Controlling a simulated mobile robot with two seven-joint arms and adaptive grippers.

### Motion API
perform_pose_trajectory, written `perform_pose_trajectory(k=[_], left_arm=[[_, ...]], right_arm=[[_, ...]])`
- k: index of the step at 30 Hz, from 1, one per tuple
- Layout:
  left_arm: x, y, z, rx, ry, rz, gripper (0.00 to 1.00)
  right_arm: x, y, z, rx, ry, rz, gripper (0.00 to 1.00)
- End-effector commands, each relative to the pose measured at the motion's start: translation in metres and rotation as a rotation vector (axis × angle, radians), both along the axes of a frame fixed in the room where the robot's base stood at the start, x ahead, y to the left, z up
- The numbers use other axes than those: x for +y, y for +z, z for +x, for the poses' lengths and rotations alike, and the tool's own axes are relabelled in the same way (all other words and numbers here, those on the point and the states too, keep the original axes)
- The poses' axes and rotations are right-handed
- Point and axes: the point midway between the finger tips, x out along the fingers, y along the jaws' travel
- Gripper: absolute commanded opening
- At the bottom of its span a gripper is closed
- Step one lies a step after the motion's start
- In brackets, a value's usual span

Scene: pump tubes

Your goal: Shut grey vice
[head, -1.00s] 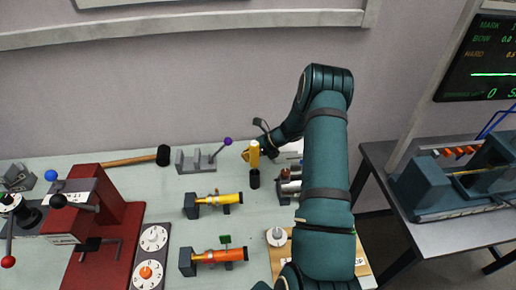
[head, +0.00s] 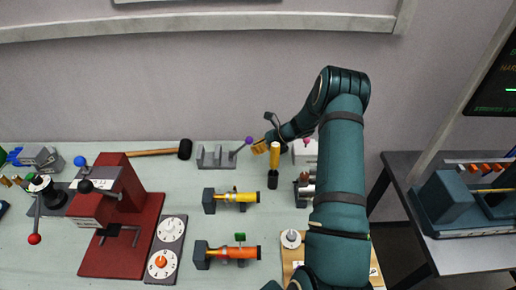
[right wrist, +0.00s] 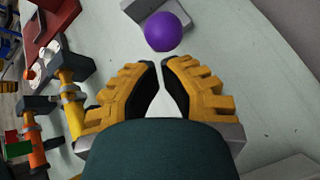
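The grey vice (head: 214,157) stands at the back of the bench, with upright jaws and a gap between them. Its lever ends in a purple ball (head: 249,140) at its right and leans up to the right. My right gripper (head: 259,146) is just right of the purple ball. In the right wrist view the ball (right wrist: 168,32) lies just beyond the fingertips (right wrist: 160,62), not between them. These fingers are slightly apart, with a narrow gap and nothing in it. Part of the vice's grey body shows at the top edge there. My left gripper is not in view.
A yellow tube (head: 235,197) and an orange tube (head: 232,253) lie in holders in front. A red press (head: 125,215) and a hammer (head: 184,149) are at left.

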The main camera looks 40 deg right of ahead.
Motion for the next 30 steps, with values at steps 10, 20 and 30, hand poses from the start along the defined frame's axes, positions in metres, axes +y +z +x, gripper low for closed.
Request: perform_pose_trajectory(k=[10,20,30], left_arm=[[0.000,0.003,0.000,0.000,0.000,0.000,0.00],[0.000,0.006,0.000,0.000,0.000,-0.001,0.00],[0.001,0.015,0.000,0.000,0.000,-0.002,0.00]], right_arm=[[0.004,0.007,0.003,-0.001,0.001,-0.001,0.00],[0.009,0.015,0.008,-0.002,0.001,-0.001,0.00],[0.027,0.036,0.023,-0.002,0.002,-0.001,0.00]])
